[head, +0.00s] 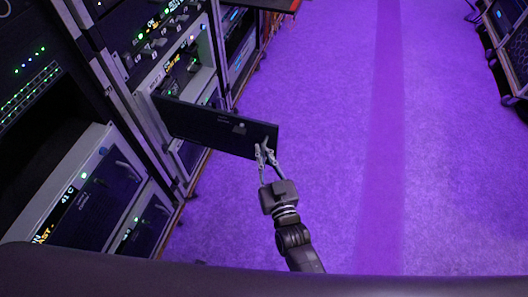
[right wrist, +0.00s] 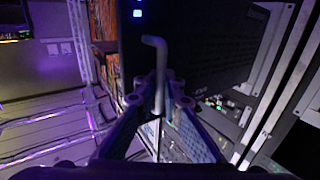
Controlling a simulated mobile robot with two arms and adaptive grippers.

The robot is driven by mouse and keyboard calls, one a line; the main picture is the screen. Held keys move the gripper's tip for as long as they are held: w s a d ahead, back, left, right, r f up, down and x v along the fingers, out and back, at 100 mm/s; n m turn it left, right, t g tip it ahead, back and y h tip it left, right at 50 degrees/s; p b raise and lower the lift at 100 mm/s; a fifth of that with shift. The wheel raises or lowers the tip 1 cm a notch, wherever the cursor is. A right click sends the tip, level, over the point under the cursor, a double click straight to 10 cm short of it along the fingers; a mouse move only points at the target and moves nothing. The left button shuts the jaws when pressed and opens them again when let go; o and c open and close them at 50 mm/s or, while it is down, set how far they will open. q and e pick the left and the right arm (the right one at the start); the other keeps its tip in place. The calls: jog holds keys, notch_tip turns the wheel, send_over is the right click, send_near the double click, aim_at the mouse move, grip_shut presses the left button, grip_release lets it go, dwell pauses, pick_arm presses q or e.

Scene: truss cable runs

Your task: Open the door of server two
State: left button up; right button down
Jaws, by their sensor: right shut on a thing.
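A dark server door (head: 205,124) stands swung out from the rack over the purple floor, its hinge side at the left by the rack. I take it for the door of server two; its label is too small to read. My right gripper (head: 264,154) is at the door's free end and shut on its handle. In the right wrist view the bent grey handle (right wrist: 158,62) rises between the two fingers, and the dark door (right wrist: 205,55) fills the area behind it. The handle is mostly hidden by the fingers in the head view. My left gripper is not in view.
A row of server racks (head: 112,75) with lit displays lines the left. Another dark panel (head: 272,4) juts out at the top. The purple floor (head: 330,110) right of the door is clear. More equipment (head: 508,40) stands at the far right.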

jog(key=shift+d, duration=0.3)
jog(key=c, duration=2.4)
grip_release()
jog(key=shift+s, duration=0.1)
jog(key=v, duration=1.2)
